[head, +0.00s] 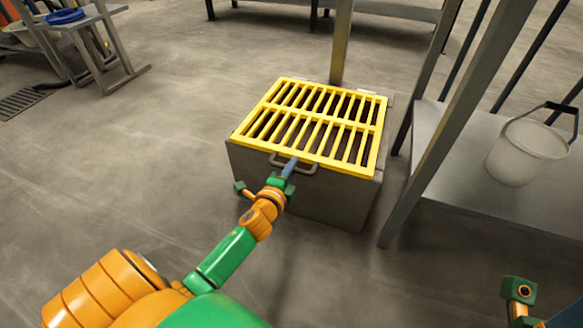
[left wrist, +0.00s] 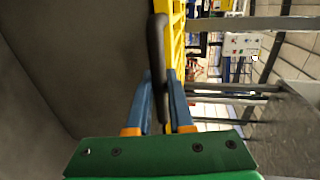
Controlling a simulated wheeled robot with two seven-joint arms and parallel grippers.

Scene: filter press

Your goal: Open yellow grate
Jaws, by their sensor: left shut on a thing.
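The yellow grate (head: 315,124) lies flat on top of a grey box (head: 322,198) in the head view. It looks closed over the box. A dark handle (head: 308,170) sticks out at the grate's near edge. My left gripper (head: 290,166) is at this handle, with its blue fingers shut on it. In the left wrist view the handle (left wrist: 156,62) runs between the two blue fingers (left wrist: 160,95), and part of the yellow grate (left wrist: 175,40) shows behind it. My right gripper (head: 519,292) shows only in part at the bottom right, away from the grate; its fingers cannot be made out.
A metal shelf (head: 470,165) with a white bucket (head: 527,150) stands close to the right of the box. A post (head: 341,45) rises behind the grate. A cart (head: 85,45) with a blue dish stands at the far left. The floor left of the box is clear.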

